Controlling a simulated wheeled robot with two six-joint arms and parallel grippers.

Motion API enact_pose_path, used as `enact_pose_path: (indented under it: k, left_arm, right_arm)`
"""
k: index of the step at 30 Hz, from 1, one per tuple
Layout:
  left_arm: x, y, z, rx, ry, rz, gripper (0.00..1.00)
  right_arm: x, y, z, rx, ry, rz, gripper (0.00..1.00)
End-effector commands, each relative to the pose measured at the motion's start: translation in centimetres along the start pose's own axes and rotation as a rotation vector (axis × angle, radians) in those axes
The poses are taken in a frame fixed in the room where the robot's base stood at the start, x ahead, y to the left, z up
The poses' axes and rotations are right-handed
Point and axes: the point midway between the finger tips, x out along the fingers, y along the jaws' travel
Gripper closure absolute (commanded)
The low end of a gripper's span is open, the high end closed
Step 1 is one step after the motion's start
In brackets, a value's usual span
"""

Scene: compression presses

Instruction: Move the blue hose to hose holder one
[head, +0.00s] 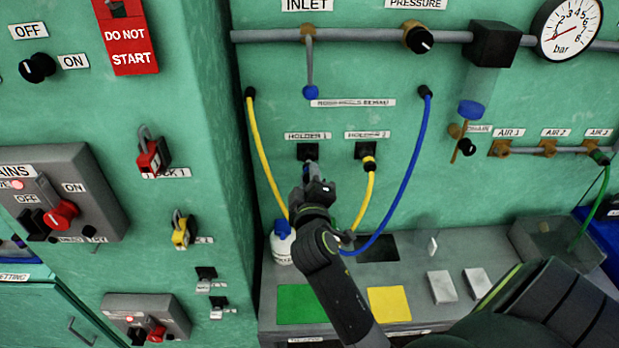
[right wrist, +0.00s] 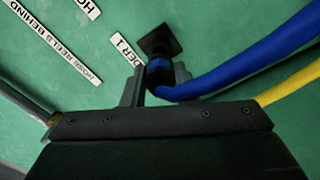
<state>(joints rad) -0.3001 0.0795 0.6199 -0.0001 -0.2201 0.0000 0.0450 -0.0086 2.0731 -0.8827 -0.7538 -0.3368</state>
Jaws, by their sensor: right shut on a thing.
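The blue hose (head: 408,160) hangs from a black fitting on the green wall and curves down behind my arm. My right gripper (head: 313,177) is just in front of hose holder one (head: 307,151), a black square under the HOLDER 1 label. In the right wrist view, the gripper (right wrist: 158,82) is shut on the blue hose's end (right wrist: 158,64), and the hose (right wrist: 250,58) bends off to the right. The hose end lines up with holder one (right wrist: 160,40); I cannot tell whether it is seated inside. My left gripper is not in view.
A yellow hose (head: 370,190) ends in holder two (head: 365,150), just right of holder one. A white bottle (head: 281,243) stands on the grey ledge (head: 350,300) below. A pipe with valves runs above.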

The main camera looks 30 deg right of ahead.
Motion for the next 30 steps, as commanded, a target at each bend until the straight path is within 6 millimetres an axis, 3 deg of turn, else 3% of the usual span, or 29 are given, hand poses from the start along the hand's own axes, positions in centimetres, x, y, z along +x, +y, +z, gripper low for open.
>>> enact_pose_path:
  k: [30]
  left_arm:
    - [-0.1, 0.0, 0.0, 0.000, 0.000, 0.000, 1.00]
  right_arm:
    - [1.1, 0.0, 0.0, 0.000, 0.001, 0.001, 0.97]
